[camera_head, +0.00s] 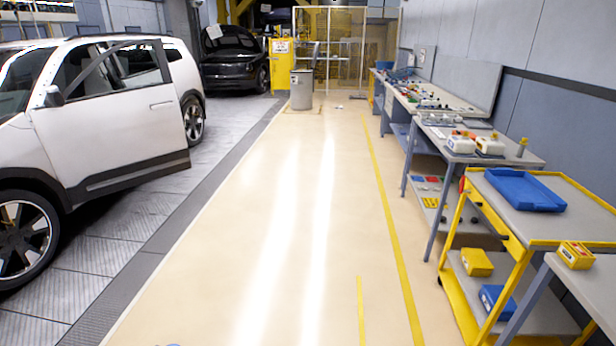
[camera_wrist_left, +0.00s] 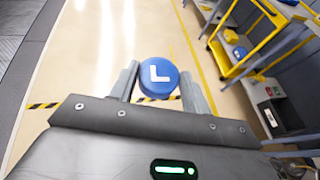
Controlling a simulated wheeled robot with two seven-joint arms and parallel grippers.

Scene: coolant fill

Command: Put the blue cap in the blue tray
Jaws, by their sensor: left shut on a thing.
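The blue cap (camera_wrist_left: 158,78) is round with a white L-shaped mark on its top. It shows in the left wrist view between the fingers of my left gripper (camera_wrist_left: 160,84), which is shut on it above the open floor. The blue tray (camera_head: 524,190) is a shallow rectangle lying on the top of a yellow and grey cart at the right in the head view. The tray is apart from my left gripper. The inside of the tray looks empty in the head view. My right gripper is in neither view.
The yellow cart (camera_head: 548,241) carries a yellow box (camera_head: 476,262) and a blue box on its lower shelf. A grey table (camera_head: 591,282) with a yellow box stands in front. Workbenches line the right wall. A white car (camera_head: 120,125) with an open door stands left. The middle floor is clear.

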